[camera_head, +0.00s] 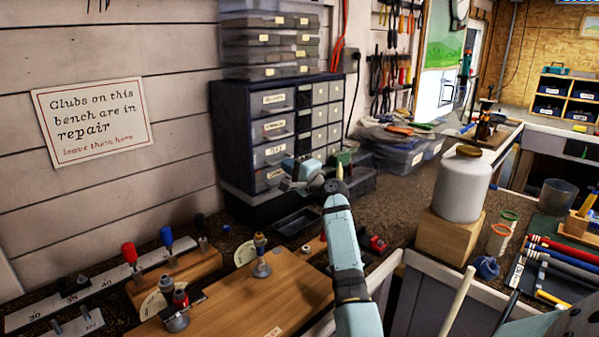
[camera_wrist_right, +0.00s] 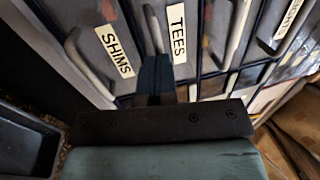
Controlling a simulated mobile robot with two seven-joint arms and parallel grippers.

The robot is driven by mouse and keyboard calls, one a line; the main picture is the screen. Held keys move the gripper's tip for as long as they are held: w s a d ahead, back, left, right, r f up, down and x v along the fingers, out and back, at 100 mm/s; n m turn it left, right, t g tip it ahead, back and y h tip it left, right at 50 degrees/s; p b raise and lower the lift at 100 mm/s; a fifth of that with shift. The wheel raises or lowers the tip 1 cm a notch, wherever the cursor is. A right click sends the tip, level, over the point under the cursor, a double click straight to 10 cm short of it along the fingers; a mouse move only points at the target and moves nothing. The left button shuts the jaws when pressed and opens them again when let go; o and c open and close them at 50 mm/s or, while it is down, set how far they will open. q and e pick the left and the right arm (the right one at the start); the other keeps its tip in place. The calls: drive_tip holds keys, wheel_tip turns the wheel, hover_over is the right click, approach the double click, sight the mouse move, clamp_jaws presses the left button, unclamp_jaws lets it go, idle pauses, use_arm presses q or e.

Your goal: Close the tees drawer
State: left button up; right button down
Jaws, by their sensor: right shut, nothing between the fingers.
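The tees drawer (camera_head: 274,150) is in the left column of a dark blue cabinet, just above the bottom shims drawer (camera_head: 274,175). In the right wrist view, the tees drawer's label (camera_wrist_right: 177,33) is just right of the shims drawer's label (camera_wrist_right: 115,51). The tees front looks close to level with its neighbours; I cannot tell whether a small gap is left. My right gripper (camera_head: 287,167) is shut and empty in front of the lower drawers. Its dark fingers (camera_wrist_right: 155,76) point at the tees front; contact is unclear. My left gripper is out of view.
Clear organizer boxes (camera_head: 270,45) are stacked on the cabinet (camera_head: 235,135). A black tray (camera_head: 297,222) lies below it. A wooden board (camera_head: 235,300) with clamps is nearer. A white jar (camera_head: 462,185) on a wooden block stands to the right.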

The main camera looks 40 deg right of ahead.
drive_tip(key=s+d+f+b, duration=0.1)
drive_tip(key=s+f, duration=0.1)
drive_tip(key=s, duration=1.1)
drive_tip(key=shift+s+d+f, duration=0.15)
drive_tip(key=shift+s+f, duration=0.05)
drive_tip(key=shift+s, duration=0.05)
